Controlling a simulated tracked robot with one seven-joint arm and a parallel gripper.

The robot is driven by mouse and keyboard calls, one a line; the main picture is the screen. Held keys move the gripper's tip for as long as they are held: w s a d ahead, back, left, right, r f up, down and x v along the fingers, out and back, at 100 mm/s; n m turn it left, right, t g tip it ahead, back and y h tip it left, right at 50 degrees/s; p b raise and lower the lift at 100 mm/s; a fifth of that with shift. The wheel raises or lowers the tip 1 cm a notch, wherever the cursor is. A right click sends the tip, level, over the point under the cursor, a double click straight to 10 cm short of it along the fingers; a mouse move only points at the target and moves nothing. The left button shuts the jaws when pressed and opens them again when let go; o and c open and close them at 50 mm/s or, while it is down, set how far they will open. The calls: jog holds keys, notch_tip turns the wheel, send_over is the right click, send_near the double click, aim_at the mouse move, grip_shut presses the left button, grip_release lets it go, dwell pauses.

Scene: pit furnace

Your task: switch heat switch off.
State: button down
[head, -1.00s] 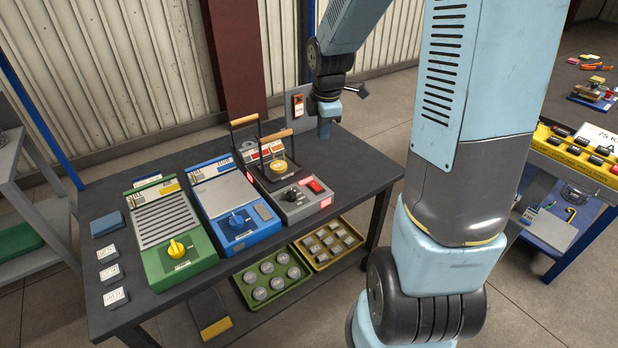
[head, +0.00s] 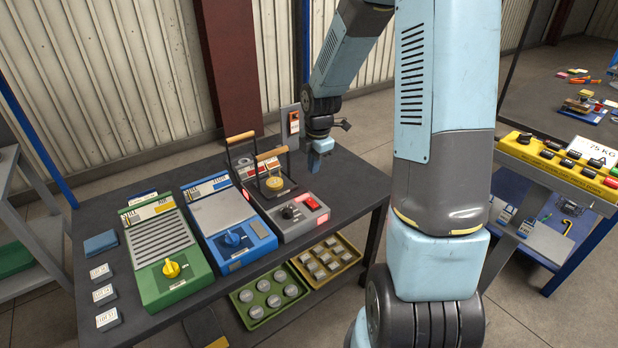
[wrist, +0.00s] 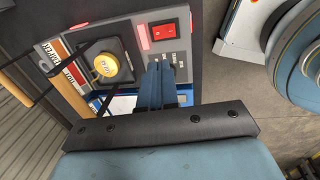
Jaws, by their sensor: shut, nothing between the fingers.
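The heat switch is most likely the red rocker switch (head: 312,204) on the front right of the grey furnace unit (head: 325,221). It also shows in the wrist view (wrist: 164,31), lit red, above and a little right of my fingertips. My gripper (head: 315,172) is shut and empty, pointing down above the table just behind the switch. In the wrist view my blue fingers (wrist: 157,72) lie over the unit's panel, apart from the switch as far as I can tell. A black knob (head: 290,212) sits left of the switch.
The unit has upright wire handles with wooden grips (head: 272,154) and a yellow-topped lid (head: 274,183). A blue unit (head: 262,243) and a green unit (head: 190,284) stand to its left. The table's right end (head: 365,185) is clear.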

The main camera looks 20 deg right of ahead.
aim_at(310, 201)
jog(key=f, duration=0.4)
jog(key=w+f, duration=0.1)
jog(key=f, duration=0.7)
jog(key=shift+w+a+f, duration=0.25)
jog(key=shift+f, duration=0.15)
